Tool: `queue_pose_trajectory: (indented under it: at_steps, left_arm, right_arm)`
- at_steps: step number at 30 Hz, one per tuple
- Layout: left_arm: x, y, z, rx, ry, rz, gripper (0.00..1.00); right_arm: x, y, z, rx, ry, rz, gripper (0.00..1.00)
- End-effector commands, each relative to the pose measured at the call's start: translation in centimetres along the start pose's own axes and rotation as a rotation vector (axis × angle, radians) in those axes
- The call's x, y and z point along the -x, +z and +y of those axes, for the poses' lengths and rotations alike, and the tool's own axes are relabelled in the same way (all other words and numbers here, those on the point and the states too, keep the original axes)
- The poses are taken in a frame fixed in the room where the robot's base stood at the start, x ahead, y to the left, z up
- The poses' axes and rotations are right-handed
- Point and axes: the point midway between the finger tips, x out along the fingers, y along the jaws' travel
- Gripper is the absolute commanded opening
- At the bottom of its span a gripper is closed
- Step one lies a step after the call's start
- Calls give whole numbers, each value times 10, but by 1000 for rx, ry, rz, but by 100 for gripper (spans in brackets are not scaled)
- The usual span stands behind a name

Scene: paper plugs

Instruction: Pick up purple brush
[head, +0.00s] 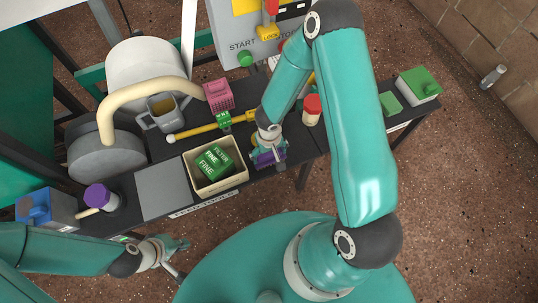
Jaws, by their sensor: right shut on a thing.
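The purple brush (272,158) is at the front edge of the dark bench, just right of the cream tray. My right gripper (267,150) reaches down over it from above and is shut on it. The fingers and wrist hide part of the brush, and I cannot tell whether it still touches the bench. My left gripper (181,257) is low in the view, in front of the bench, with its fingers apart and nothing between them.
The cream tray (236,181) holds green filter boxes (213,160). A purple-lidded jar (100,197) and a blue-grey box (45,208) stand at left. A red-capped jar (312,109), pink block (218,94) and grey mug (163,110) stand further back. A flat grey plate (164,188) is bare.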

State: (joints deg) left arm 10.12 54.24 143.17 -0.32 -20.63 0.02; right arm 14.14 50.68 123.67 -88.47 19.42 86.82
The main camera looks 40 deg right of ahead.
Motion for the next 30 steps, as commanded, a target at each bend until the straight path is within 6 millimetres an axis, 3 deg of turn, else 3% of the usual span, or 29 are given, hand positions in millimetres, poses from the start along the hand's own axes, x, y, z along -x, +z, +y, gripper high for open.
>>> queue_pose_trajectory:
  at_steps: [5, 11, 17, 24, 30]
  left_arm:
    - [2, 0, 1, 0, 0, 0, 0]
    - [10, 0, 4, 0, 0, 0, 0]
    - [27, 0, 10, 0, 0, 0, 0]
    - [52, 0, 19, 0, 0, 0, 0]
    - [63, 0, 23, 0, 0, 0, 0]
  right_arm:
    - [6, 0, 0, 0, 1, 1, 49]
    - [26, -1, 0, -1, 1, 3, 49]
    - [71, -2, 0, -1, 1, 6, 49]
    - [139, -2, 0, -1, 0, 6, 49]
    - [179, 0, 0, 0, -1, 3, 49]
